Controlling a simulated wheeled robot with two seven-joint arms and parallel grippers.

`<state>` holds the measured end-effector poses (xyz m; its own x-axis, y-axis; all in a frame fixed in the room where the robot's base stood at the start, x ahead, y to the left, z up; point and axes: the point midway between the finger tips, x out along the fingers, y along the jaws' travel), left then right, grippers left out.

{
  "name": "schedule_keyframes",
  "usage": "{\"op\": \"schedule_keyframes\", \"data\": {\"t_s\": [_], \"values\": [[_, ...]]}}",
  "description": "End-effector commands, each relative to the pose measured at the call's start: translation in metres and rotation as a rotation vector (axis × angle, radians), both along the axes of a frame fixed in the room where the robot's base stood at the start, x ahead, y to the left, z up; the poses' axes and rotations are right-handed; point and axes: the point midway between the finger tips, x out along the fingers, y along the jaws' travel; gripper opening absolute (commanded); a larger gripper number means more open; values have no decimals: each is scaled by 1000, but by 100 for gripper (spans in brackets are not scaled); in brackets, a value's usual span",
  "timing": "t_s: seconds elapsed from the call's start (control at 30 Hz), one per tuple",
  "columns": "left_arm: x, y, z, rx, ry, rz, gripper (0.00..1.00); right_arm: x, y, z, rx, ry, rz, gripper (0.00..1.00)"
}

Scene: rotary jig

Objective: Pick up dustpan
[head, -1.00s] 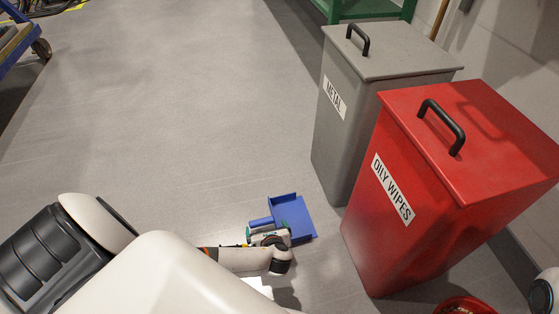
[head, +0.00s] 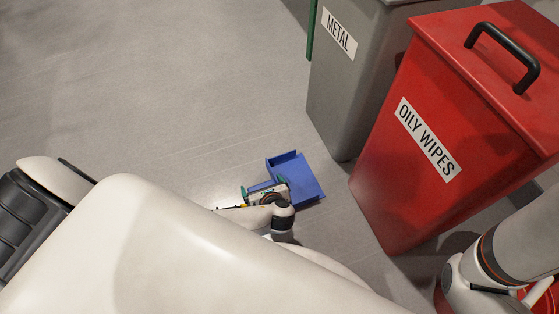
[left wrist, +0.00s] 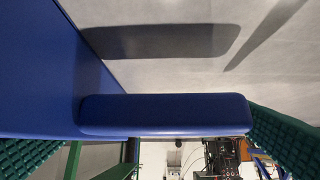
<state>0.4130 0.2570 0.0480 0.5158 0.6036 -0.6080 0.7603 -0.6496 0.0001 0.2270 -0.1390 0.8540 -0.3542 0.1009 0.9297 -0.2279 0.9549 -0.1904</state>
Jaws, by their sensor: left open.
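The blue dustpan (head: 305,178) lies on the grey floor in front of the bins, its handle toward the left. My left gripper (head: 263,187) is at the handle, with its green finger pads apart. In the left wrist view the blue handle (left wrist: 165,114) lies across the space between the green-padded fingers (left wrist: 160,145), and part of the pan fills the left side. The fingers are not closed on the handle. My right arm shows at the lower right of the head view, but its gripper is not visible.
A red bin labelled OILY WIPES (head: 385,200) stands close to the right of the dustpan. A grey bin labelled METAL (head: 335,100) stands behind it. The floor (head: 150,90) to the left and back is clear.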

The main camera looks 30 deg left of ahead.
Motion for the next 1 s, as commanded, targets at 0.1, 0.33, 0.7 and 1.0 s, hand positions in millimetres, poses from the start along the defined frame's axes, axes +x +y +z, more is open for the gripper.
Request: {"op": "schedule_keyframes", "data": {"t_s": [0.1, 0.33, 0.7, 1.0], "values": [[0, -3, -2, 0, 0, 0, 100, -3, 0, -1, -1, -9, 0, 0], [-1, -2, -1, 1, 1, -1, 93, -3, 0, 0, -1, -9, 0, 0], [0, -2, -1, 0, -1, 1, 50, -3, 0, 0, -1, -9, 0, 0], [0, -2, 9, 0, -1, 1, 49, -3, 0, 8, 1, -11, 1, 0]]}}
